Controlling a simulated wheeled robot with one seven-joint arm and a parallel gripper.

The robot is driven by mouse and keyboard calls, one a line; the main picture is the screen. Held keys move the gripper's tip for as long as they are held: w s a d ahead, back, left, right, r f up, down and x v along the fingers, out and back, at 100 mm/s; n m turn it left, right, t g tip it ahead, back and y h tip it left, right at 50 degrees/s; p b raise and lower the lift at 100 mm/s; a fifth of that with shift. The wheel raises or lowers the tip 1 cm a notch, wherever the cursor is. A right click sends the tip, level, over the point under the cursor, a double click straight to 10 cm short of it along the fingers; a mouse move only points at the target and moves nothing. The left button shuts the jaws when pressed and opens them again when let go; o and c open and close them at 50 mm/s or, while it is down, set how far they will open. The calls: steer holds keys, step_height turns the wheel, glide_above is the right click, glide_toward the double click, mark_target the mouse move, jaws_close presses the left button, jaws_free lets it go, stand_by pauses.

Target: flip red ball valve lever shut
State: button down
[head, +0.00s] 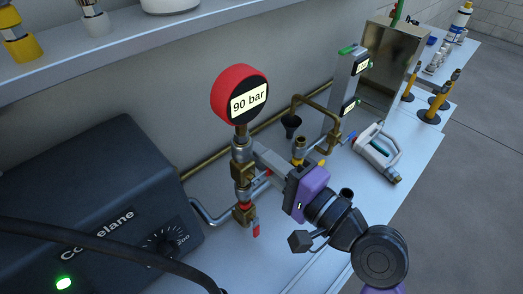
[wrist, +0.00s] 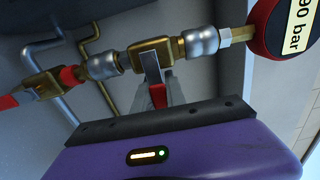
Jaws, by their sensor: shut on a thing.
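My gripper (head: 263,170) reaches in from the right to the upper brass valve (head: 241,175) on the upright pipe. In the wrist view, its fingers (wrist: 159,98) are shut on the red-ended lever (wrist: 158,96) of that brass valve (wrist: 150,54). The lever's bare metal part runs from the valve body into the jaws, roughly square to the pipe. In the head view, the fingers hide most of this lever. A second valve below has a red lever (head: 256,229) hanging down, clear of my gripper.
A red-rimmed gauge (head: 240,94) reading 90 bar tops the pipe. A dark box with a dial (head: 115,200) stands at left. A shelf (head: 110,45) runs above. The bench front is clear.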

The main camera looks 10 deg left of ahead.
steer(key=c, duration=1.4)
jaws_free()
steer(key=shift+o, duration=0.2)
steer(key=b+v, duration=0.2)
steer(key=v, duration=0.5)
steer(key=shift+s+d, duration=0.25)
steer(key=shift+d, duration=0.05)
